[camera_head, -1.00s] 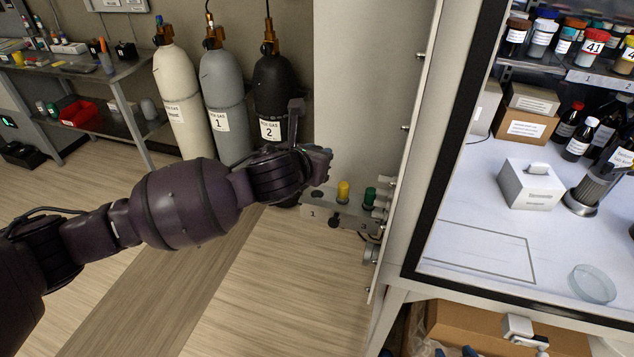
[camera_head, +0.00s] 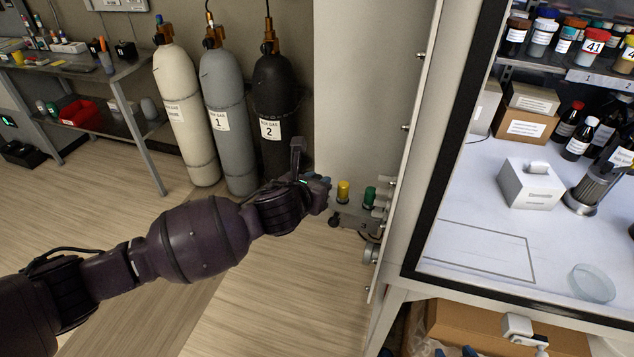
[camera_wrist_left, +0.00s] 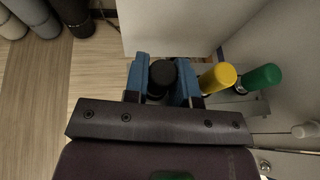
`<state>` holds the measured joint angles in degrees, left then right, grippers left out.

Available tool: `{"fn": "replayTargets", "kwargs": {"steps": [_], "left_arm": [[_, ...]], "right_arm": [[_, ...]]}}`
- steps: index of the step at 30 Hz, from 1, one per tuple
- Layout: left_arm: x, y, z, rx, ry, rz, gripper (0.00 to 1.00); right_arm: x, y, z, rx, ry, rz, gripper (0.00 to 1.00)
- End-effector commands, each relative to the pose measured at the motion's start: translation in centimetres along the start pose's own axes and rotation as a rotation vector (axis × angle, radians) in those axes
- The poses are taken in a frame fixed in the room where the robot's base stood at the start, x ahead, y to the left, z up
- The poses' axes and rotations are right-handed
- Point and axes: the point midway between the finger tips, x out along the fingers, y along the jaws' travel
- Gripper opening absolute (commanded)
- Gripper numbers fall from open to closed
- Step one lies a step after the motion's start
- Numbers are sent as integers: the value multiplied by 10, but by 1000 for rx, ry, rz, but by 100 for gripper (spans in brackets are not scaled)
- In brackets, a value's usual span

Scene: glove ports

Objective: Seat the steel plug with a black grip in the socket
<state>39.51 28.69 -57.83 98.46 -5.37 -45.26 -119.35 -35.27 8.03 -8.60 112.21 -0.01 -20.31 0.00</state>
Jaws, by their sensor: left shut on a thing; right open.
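In the left wrist view, the plug's round black grip (camera_wrist_left: 162,76) sits between the two blue fingers of my left gripper (camera_wrist_left: 162,84). The gripper is shut on it. Its steel part is mostly hidden below the grip and fingers. In the head view, my left gripper (camera_head: 322,188) is at the left end of the grey panel (camera_head: 350,213) and hides the plug. The socket is hidden, so I cannot tell whether the plug is in it. My right gripper is not in view.
A yellow-topped plug (camera_wrist_left: 217,78) and a green-topped plug (camera_wrist_left: 262,79) stand on the panel right of the black grip. The cabinet wall (camera_head: 405,150) is close on the right. Gas cylinders (camera_head: 280,110) stand behind my left arm.

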Motion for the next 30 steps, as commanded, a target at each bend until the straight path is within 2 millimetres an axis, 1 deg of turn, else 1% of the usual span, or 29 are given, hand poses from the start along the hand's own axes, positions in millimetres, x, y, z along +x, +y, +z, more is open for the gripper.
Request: {"fn": "replayTargets", "kwargs": {"steps": [2, 3, 8, 17, 20, 23, 30], "left_arm": [[1, 0, -2, 1, 0, 0, 0], [1, 0, -2, 0, 1, 0, 26], [1, 0, -2, 0, 1, 0, 50], [0, 0, -1, 0, 0, 0, 50], [-4, 0, 0, 1, 0, 0, 50], [-14, 0, 0, 1, 0, -1, 50], [-50, 1, 0, 2, 0, 0, 50]], "right_arm": [[0, 0, 0, 0, 0, 0, 50], [0, 0, 0, 0, 1, 0, 50], [0, 0, 0, 0, 1, 0, 50], [0, 0, -1, 0, 2, 0, 50], [0, 0, -1, 0, 2, 0, 50], [0, 0, 0, 0, 2, 0, 50], [2, 0, 1, 0, 3, 0, 50]]}}
